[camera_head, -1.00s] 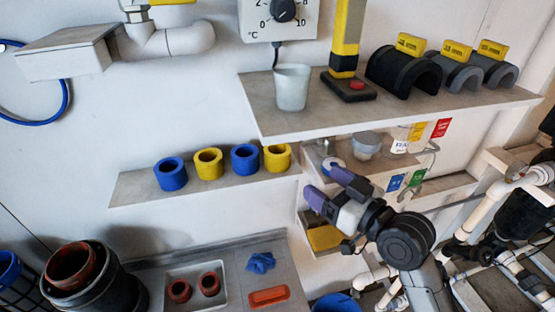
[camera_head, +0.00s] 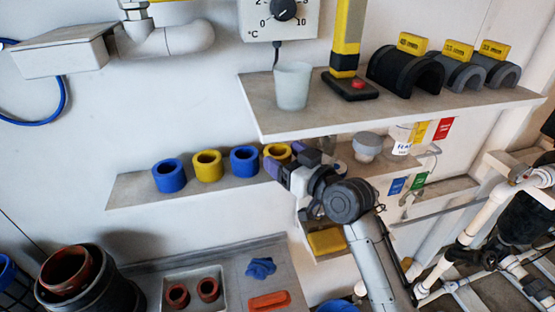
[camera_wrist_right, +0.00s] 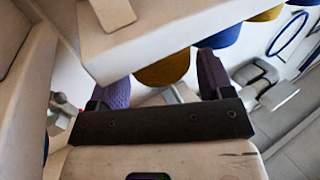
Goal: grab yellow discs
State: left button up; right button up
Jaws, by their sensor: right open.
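Two yellow discs, thick rings with a hole, stand on the small left shelf. One yellow disc (camera_head: 207,165) sits between two blue ones; the other yellow disc (camera_head: 277,151) is at the shelf's right end, partly hidden by my right gripper (camera_head: 286,160). In the right wrist view, that end disc (camera_wrist_right: 163,72) shows between the open, empty fingers of my right gripper (camera_wrist_right: 160,84), a little beyond them; I cannot tell whether they touch it. The other yellow disc (camera_wrist_right: 268,14) shows farther off. My left gripper is not in view.
Blue rings (camera_head: 169,176) and (camera_head: 244,161) share the small shelf (camera_head: 135,188). The upper shelf (camera_head: 420,112) holds a cup (camera_head: 292,87), a yellow post and dark arches. Below are a grey tray (camera_head: 225,290), a red block (camera_head: 269,301) and a blue cloth (camera_head: 261,268).

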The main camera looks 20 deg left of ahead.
jog(key=shift+x, duration=0.9)
jog(key=shift+c, duration=0.2)
jog(key=c, duration=0.7)
jog(key=shift+o, duration=0.2)
jog(key=shift+r, duration=0.1)
